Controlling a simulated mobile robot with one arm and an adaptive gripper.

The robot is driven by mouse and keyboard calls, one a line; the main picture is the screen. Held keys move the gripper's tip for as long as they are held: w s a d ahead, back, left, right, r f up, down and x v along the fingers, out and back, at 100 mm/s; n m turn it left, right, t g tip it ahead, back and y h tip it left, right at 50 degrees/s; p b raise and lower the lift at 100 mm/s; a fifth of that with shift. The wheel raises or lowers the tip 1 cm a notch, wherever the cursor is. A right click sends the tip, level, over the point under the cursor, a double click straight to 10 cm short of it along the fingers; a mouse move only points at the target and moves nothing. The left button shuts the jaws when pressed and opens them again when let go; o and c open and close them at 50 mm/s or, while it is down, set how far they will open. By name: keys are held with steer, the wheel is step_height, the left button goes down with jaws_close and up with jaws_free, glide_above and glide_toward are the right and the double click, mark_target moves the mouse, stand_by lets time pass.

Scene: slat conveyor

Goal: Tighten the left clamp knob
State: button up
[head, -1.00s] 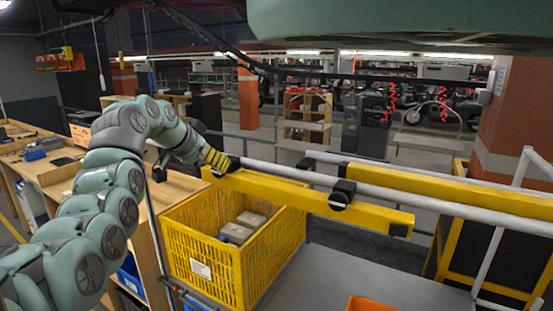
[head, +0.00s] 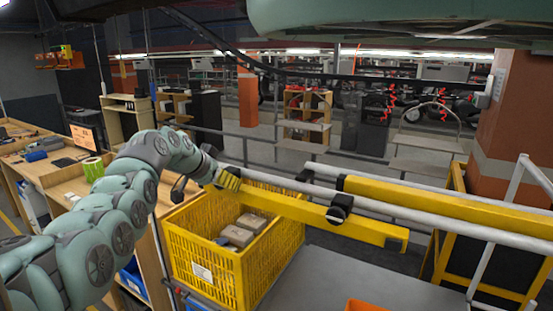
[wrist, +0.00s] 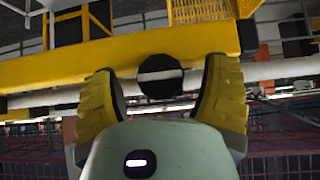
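The left clamp knob is a round black knob (wrist: 160,72) with a pale bar across its face, level in the wrist view. It sits in front of a yellow rail (wrist: 60,69). My gripper (wrist: 165,95) has its two yellow fingers on either side of the knob, with a visible gap on each side, so it is open and not touching it. In the head view my gripper (head: 230,178) is at the left end of the yellow rail (head: 290,206) and hides the left knob. A second black clamp knob (head: 337,213) is further right on the rail.
A yellow crate (head: 205,247) holding several grey-brown blocks (head: 238,236) stands below the rail. A grey tube (head: 420,201) and another yellow rail (head: 440,203) run behind. An orange bin (head: 368,306) is at the bottom edge. A wooden bench (head: 40,165) is at left.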

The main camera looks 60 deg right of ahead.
steer(key=c, duration=1.2)
steer(key=shift+f+b, duration=0.25)
steer(key=shift+b, duration=0.6)
steer(key=b, duration=0.3)
steer(key=shift+w+f, duration=0.1)
steer(key=shift+b, duration=0.65)
steer(key=t+b, duration=0.1)
steer(key=b, duration=0.1)
steer(key=shift+m+b, duration=0.3)
steer(key=shift+s+r+b, duration=0.2)
steer(key=shift+r+b, duration=0.1)
steer(key=shift+b, duration=0.45)
steer(key=o, duration=1.2)
steer(key=shift+w, duration=0.1)
